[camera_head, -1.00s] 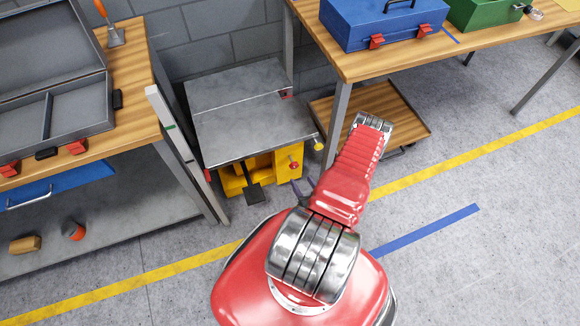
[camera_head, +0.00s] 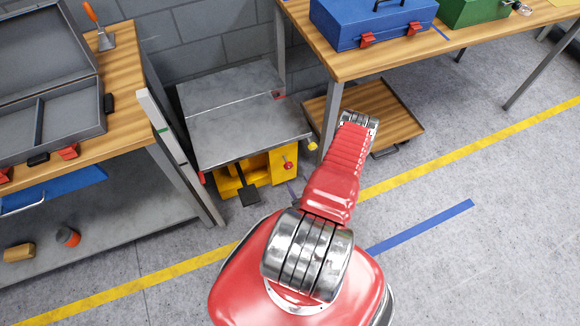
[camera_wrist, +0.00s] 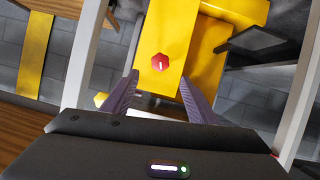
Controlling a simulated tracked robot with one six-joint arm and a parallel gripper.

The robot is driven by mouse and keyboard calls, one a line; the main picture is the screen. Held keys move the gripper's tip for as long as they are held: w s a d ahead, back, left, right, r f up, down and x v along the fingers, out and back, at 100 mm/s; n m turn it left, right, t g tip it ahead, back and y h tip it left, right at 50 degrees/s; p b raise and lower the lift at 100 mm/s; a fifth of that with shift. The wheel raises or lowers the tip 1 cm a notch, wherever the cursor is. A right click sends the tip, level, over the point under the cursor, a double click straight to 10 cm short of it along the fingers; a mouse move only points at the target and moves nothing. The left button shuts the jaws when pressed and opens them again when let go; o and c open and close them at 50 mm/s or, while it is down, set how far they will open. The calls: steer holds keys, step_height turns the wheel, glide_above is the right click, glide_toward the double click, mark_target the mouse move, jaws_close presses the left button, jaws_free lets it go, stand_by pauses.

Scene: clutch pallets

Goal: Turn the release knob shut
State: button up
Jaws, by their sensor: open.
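The release knob is a small red knob with a pale mark. It sits on the yellow base of a grey-topped lift table (camera_head: 240,115). In the head view the knob (camera_head: 288,166) is on the right part of the yellow base, below the table top. In the wrist view the knob (camera_wrist: 159,62) is ahead of the fingertips, on a yellow face. My gripper (camera_wrist: 158,82) is open, its two purple fingers apart and empty, with the knob lying between and beyond their tips. In the head view my arm hides most of the gripper.
A black pedal (camera_head: 248,193) projects from the yellow base left of the knob. A workbench with an open grey case (camera_head: 50,130) stands at left. Another bench (camera_head: 350,65) bears a blue toolbox (camera_head: 370,25). A low wooden trolley (camera_head: 400,115) stands right of the lift table.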

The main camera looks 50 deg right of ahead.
mark_target(290, 167)
steer(key=x, duration=1.2)
steer(key=shift+w+d+f, duration=0.15)
steer(key=shift+w+d, duration=0.05)
steer(key=shift+w, duration=0.05)
steer(key=c, duration=1.1)
steer(key=shift+o, duration=0.2)
steer(key=shift+d, duration=0.1)
steer(key=shift+s+d+m+t+y, duration=0.15)
steer(key=shift+m+t+y, duration=0.5)
steer(key=shift+m, duration=0.75)
steer(key=shift+g, duration=0.25)
steer(key=o, duration=1.1)
steer(key=shift+c, duration=0.2)
